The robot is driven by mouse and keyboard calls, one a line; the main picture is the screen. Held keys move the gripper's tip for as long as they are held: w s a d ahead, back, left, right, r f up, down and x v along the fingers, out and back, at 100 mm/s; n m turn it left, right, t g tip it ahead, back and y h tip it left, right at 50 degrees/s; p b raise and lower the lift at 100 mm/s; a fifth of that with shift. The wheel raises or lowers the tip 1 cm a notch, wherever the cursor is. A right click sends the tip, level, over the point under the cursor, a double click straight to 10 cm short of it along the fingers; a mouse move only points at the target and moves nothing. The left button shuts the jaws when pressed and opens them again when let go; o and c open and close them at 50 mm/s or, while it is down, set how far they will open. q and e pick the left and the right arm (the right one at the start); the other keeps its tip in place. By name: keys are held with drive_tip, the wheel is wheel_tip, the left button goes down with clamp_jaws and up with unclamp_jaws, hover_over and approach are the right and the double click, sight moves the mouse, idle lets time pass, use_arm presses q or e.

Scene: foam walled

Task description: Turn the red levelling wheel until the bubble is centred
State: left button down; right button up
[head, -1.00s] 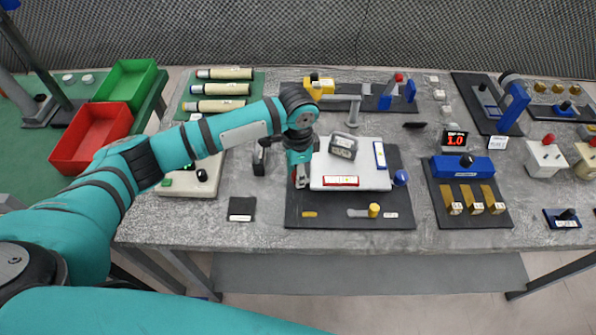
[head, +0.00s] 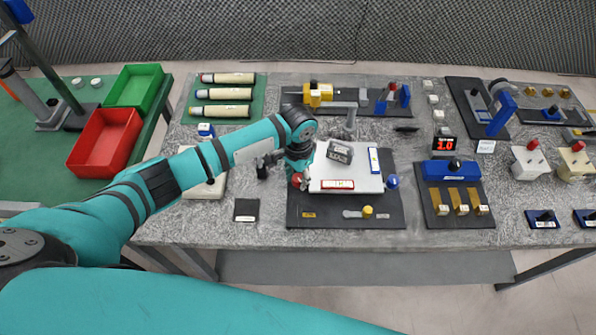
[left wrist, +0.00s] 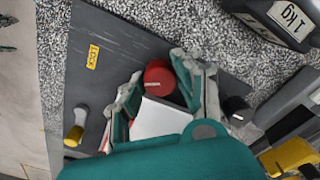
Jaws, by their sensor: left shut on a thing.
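The red levelling wheel (head: 297,181) sits at the front left corner of the white plate (head: 318,173). My left gripper (head: 299,174) is at this wheel, and its body hides part of it. In the left wrist view the red wheel (left wrist: 159,77) lies between the fingertips of my left gripper (left wrist: 160,88), which is shut on it. A red-framed level vial (head: 338,184) lies along the plate's front edge, and a blue-framed vial (head: 374,160) along its right side. The bubbles are too small to read. My right gripper is not in view.
A blue wheel (head: 392,181) is at the plate's right corner. A grey weight (head: 339,152) rests on the plate. A yellow knob (head: 367,211) and a yellow lock label (head: 308,215) are on the dark base in front. A black pad (head: 245,210) lies to the left.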

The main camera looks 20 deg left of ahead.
sight(297, 177)
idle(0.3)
use_arm(q)
drive_tip(key=shift+w, duration=0.1)
drive_tip(key=c, duration=0.9)
unclamp_jaws()
drive_tip(key=shift+c, duration=0.2)
drive_tip(key=shift+r, duration=0.1)
drive_tip(key=shift+a+r, duration=0.1)
drive_tip(key=shift+r, duration=3.8)
